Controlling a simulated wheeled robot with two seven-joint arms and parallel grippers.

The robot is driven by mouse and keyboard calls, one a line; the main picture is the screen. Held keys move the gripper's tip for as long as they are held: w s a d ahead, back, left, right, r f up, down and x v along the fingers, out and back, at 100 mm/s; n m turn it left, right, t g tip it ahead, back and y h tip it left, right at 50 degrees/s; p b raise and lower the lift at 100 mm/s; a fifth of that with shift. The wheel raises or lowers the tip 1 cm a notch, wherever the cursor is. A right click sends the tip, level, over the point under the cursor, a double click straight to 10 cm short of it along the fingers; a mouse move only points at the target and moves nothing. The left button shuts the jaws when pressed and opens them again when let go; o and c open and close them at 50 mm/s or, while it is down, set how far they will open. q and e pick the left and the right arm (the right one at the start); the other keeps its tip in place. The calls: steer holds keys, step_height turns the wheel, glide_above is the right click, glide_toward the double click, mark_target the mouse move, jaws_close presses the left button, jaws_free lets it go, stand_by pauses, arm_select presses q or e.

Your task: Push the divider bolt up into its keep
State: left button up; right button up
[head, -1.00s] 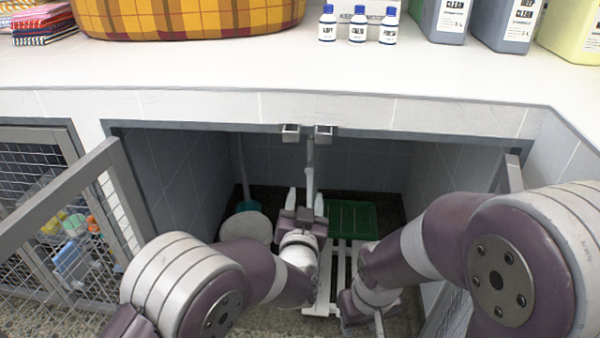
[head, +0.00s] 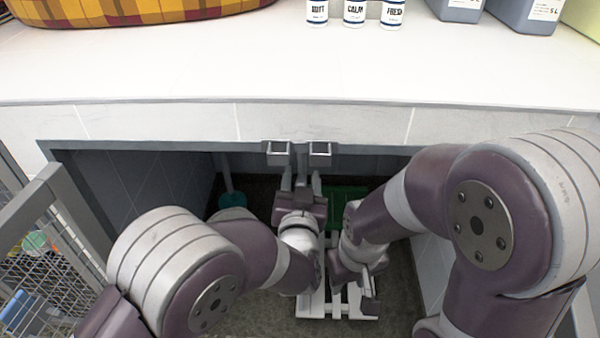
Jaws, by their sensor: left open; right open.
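Two grey square brackets, the left one (head: 277,154) and the right one (head: 320,154), sit at the top edge of the kennel opening and look like the keep. A grey upright bar (head: 301,162), which looks like the divider bolt, stands between them. My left gripper (head: 301,184) is open just below the brackets, one finger on each side of the bar. Whether the fingers touch it, I cannot tell. The bar's lower part is hidden by my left gripper.
The white counter (head: 200,70) overhangs the opening and carries several bottles (head: 354,12) and a plaid basket (head: 130,8). A mesh door (head: 50,260) stands open at left. Inside are a green mat (head: 345,195) and a teal item (head: 232,199).

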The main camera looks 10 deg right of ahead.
mark_target(301, 162)
arm_select(q)
jaws_close()
step_height(301, 162, up, 4)
steer(key=p, duration=0.3)
steer(key=shift+f, duration=0.1)
jaws_free()
steer(key=shift+f, duration=0.15)
